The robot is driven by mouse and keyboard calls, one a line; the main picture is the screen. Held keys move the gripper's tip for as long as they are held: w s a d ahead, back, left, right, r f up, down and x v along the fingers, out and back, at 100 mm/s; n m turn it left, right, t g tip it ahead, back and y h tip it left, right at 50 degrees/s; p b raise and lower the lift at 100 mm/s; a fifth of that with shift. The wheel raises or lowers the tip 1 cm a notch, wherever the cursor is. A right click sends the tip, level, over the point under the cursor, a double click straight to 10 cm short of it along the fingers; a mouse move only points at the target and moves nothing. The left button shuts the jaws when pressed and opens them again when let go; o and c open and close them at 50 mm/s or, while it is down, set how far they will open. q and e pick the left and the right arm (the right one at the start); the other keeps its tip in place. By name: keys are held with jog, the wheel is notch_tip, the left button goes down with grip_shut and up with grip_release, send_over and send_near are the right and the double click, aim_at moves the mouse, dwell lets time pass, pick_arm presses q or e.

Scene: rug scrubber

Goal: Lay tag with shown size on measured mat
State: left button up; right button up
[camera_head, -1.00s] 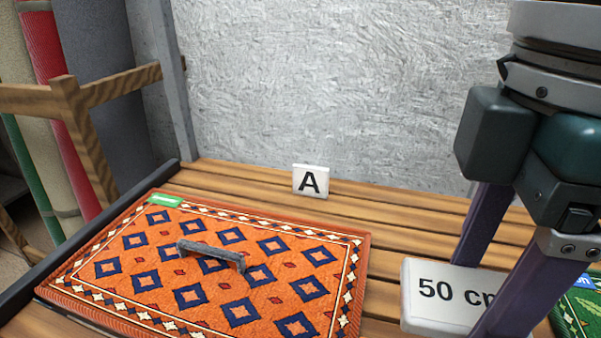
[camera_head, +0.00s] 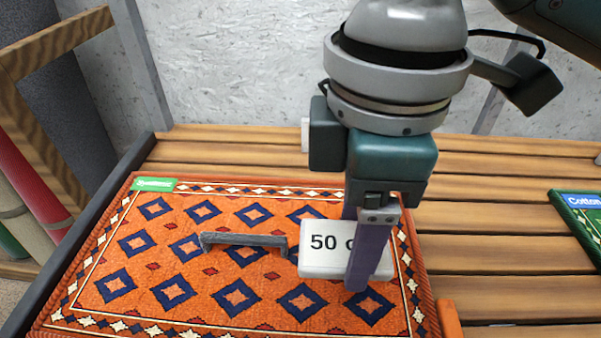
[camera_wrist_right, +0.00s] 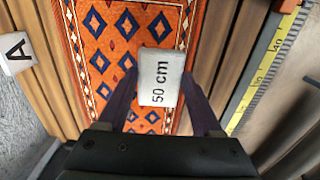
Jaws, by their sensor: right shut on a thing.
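The white tag (camera_head: 320,262) reads "50 c" in the head view, with the rest hidden by my finger. In the right wrist view the tag (camera_wrist_right: 160,77) reads "50 cm" in full. My right gripper (camera_head: 362,275) is shut on the tag and holds it over the right part of the orange patterned mat (camera_head: 240,299). I cannot tell whether the tag touches the mat. The mat has blue diamonds, a grey handle (camera_head: 243,241) and a green label (camera_head: 154,184). The handle is just left of the tag. My left gripper is not in view.
A green mat (camera_head: 590,217) with a blue "Cotton" label lies at the far right of the slatted wooden table (camera_head: 500,250). A yellow measuring tape (camera_wrist_right: 268,62) and a white "A" sign (camera_wrist_right: 14,53) show in the wrist view. Bare slats lie between the mats.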

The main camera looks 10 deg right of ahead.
jog(key=b, duration=0.1)
send_over(337, 306)
notch_tip(337, 306, down, 8)
jog(key=shift+f, duration=0.15)
jog(key=shift+f+b, duration=0.6)
jog(key=shift+f, duration=1.45)
jog(key=shift+f, duration=0.15)
jog(key=o, duration=1.3)
